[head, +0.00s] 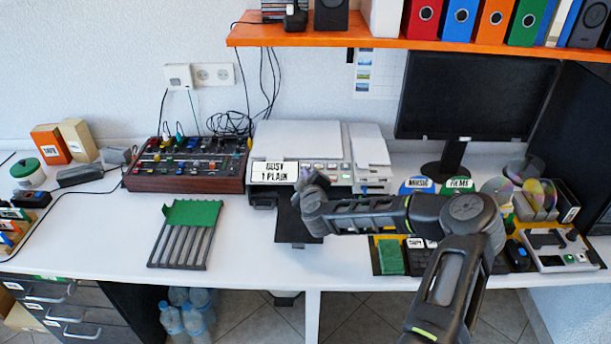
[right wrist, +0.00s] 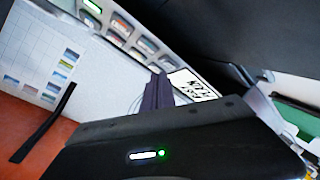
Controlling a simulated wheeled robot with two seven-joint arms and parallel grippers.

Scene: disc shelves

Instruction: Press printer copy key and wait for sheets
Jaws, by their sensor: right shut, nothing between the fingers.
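The white printer (head: 298,140) stands at the back middle of the desk, with a row of keys along its front edge and a white label (head: 275,171) on its front. A dark tray (head: 290,222) sticks out below it; no sheet shows on its visible part. My right gripper (head: 314,178) is shut and empty, close in front of the printer's key row. In the right wrist view, the closed fingers (right wrist: 158,92) are near the key panel (right wrist: 130,35), which has one green-lit key; I cannot tell whether they touch it. My left gripper is not in view.
A monitor (head: 470,95) stands to the right. An orange shelf (head: 400,41) with binders hangs above. The desk's left front is clear.

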